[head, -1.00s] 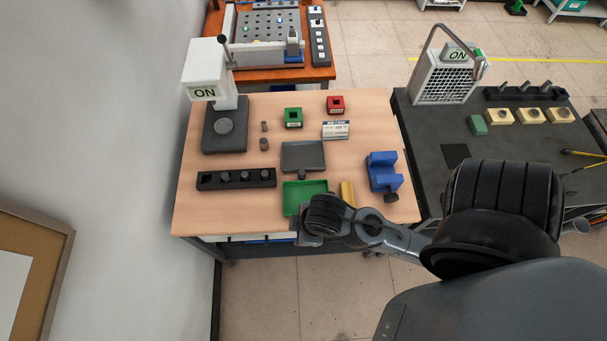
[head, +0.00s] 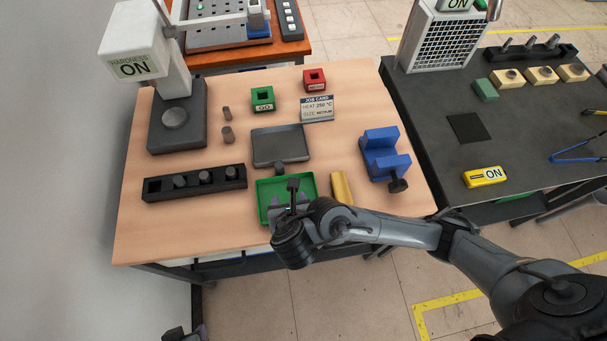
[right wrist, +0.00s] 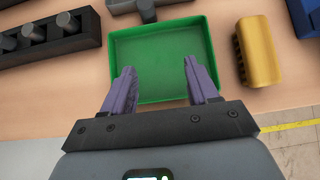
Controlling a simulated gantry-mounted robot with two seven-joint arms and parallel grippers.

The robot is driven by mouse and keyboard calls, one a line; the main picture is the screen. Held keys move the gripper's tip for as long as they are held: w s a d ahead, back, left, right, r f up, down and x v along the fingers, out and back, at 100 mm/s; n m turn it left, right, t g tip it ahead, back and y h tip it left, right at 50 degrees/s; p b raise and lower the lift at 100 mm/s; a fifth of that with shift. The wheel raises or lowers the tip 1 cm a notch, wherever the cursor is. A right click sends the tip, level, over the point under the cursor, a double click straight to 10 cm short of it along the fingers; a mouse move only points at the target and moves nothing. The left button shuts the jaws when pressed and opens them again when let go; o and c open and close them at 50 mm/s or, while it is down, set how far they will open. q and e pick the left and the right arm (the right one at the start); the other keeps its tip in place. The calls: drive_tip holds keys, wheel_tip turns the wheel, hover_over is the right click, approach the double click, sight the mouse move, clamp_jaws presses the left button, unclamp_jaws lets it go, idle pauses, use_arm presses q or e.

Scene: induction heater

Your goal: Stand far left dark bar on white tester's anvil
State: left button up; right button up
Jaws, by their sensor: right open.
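The black rack (head: 215,190) lies at the left of the wooden table with three dark bars upright in it. The leftmost bar in it (head: 180,181) stands right of an empty-looking slot at the left end. The white tester (head: 135,45) stands behind, with a round grey anvil (head: 174,118) on its dark base; nothing stands on the anvil. My right gripper (head: 288,203) is open and empty over the green tray (head: 262,212); its spread fingers show in the right wrist view (right wrist: 159,68). A small part of my left gripper (head: 186,334) shows at the bottom edge.
A brass-coloured block (head: 341,188) and a blue vise (head: 384,158) are right of the tray. Green (head: 263,99) and red (head: 315,80) blocks stand behind. Table between rack and tester is clear.

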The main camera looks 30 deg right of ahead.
drive_tip(key=t+b, duration=0.2)
approach(279, 167)
drive_tip(key=b+x, duration=0.2)
drive_tip(key=x, duration=0.1)
drive_tip(key=shift+w+d, duration=0.1)
drive_tip(key=shift+w+d+f, duration=0.15)
drive_tip(key=shift+w+f, duration=0.05)
drive_tip(key=shift+w, duration=0.2)
drive_tip(key=shift+w+d+f+b, duration=0.1)
drive_tip(key=shift+w+f+b, duration=0.2)
drive_tip(key=shift+f+b, duration=0.15)
drive_tip(key=b+x, duration=0.2)
drive_tip(key=x, duration=0.1)
drive_tip(key=shift+w+f, duration=0.1)
use_arm(q)
wheel_tip(279, 167, down, 9)
drive_tip(key=shift+s+r, duration=0.15)
drive_tip(key=shift+r, duration=0.05)
use_arm(e)
drive_tip(key=shift+w+d+f, duration=0.15)
drive_tip(key=shift+w+f, duration=0.1)
drive_tip(key=shift+w, duration=0.15)
drive_tip(key=shift+c, duration=0.2)
drive_tip(key=c, duration=0.7)
use_arm(q)
drive_tip(key=shift+a, duration=0.15)
use_arm(e)
clamp_jaws()
